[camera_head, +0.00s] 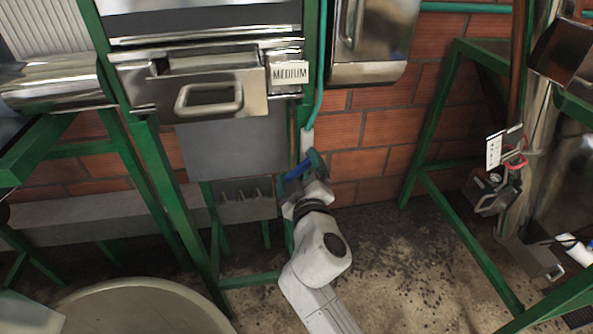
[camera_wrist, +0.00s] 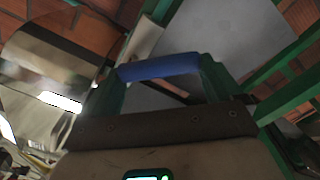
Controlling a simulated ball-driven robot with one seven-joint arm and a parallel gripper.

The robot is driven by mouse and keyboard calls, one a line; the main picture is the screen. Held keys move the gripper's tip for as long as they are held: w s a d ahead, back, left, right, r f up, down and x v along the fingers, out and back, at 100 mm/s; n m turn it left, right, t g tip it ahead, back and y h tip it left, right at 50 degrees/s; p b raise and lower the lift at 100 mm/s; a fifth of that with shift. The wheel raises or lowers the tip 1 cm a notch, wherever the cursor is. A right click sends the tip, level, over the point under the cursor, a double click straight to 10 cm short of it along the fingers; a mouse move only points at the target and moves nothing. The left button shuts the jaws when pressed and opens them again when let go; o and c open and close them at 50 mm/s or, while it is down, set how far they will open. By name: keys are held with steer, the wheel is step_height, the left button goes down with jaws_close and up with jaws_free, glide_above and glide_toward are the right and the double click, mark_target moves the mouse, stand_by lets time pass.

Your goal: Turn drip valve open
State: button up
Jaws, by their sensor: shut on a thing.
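The drip valve shows as a blue handle (camera_head: 297,171) below a pale pipe end (camera_head: 307,141) beside the green frame. In the wrist view the blue handle (camera_wrist: 158,67) lies crosswise between my two green fingers. My gripper (camera_head: 304,169) is shut on this handle; its fingertips (camera_wrist: 160,72) sit at the handle's two ends. In the head view the handle is tilted, its right end higher. The valve body is mostly hidden by my gripper, so how far the valve is turned cannot be told.
A metal drawer with a handle (camera_head: 212,98) and a "MEDIUM" label (camera_head: 289,72) is above. A grey slotted box (camera_head: 247,201) is left of my gripper. Green frame legs (camera_head: 432,125) stand at right. The dirty floor (camera_head: 400,260) between is open.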

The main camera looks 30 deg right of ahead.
steer(key=n, duration=0.3)
steer(key=f+n, duration=0.1)
steer(key=shift+s+d+n, duration=0.15)
steer(key=shift+d+n, duration=0.15)
steer(key=shift+d, duration=0.05)
steer(key=n, duration=0.3)
steer(key=d+n+p, duration=0.1)
steer(key=shift+s+f+n, duration=0.2)
steer(key=shift+f+n, duration=0.1)
steer(key=shift+f, duration=0.1)
steer(key=o, duration=1.2)
steer(key=shift+c, duration=0.2)
steer(key=b+v, duration=0.1)
steer(key=v, duration=0.9)
steer(key=shift+s, duration=0.4)
steer(key=shift+a, duration=0.1)
